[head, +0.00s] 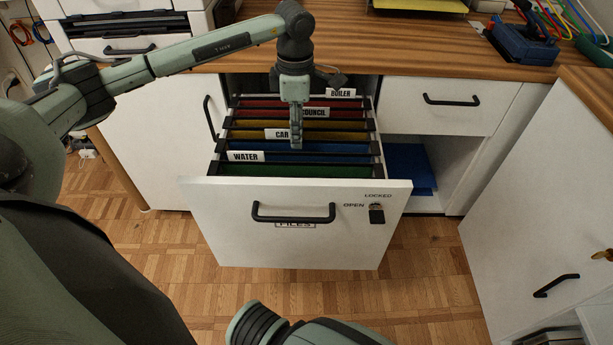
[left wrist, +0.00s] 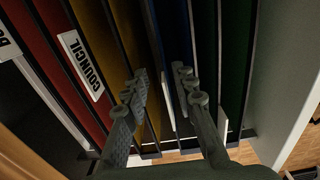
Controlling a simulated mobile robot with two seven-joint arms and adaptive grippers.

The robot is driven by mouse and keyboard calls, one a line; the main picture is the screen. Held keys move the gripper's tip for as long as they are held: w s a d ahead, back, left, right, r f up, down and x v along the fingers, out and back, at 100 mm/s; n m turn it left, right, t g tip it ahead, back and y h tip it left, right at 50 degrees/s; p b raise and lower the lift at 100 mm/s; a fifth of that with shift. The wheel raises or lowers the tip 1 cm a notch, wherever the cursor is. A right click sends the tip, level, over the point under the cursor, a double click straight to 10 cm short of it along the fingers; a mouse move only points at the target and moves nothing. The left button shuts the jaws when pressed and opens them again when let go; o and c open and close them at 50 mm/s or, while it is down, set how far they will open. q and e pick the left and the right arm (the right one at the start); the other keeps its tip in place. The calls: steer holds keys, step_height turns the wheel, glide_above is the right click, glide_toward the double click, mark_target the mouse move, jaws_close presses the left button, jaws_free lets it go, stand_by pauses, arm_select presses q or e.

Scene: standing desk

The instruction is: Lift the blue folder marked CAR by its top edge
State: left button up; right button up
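The blue folder (head: 320,148) hangs in the open file drawer (head: 300,230), with its white CAR tab (head: 277,134) at its top edge. In the left wrist view, the blue folder (left wrist: 177,45) runs between and beside the fingers. My left gripper (head: 296,143) points down into the drawer, just right of the CAR tab. In the left wrist view its fingers (left wrist: 164,85) are apart, one over the yellow folder side and one over the blue side. I cannot tell whether they touch the folder. My right gripper is not in view.
A green folder with a WATER tab (head: 245,156) is in front; yellow with COUNCIL (head: 314,112) and red with BOILER (head: 340,92) are behind. The wooden desktop (head: 400,55) overhangs the drawer's back. A white cabinet (head: 550,210) stands at right.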

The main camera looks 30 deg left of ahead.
arm_select(q)
steer(key=f, duration=0.7)
steer(key=shift+s+f+p, duration=0.15)
steer(key=shift+s+p, duration=0.05)
steer(key=shift+p, duration=0.15)
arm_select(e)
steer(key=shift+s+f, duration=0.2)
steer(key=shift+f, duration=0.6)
arm_select(q)
steer(key=shift+c, duration=0.4)
jaws_close()
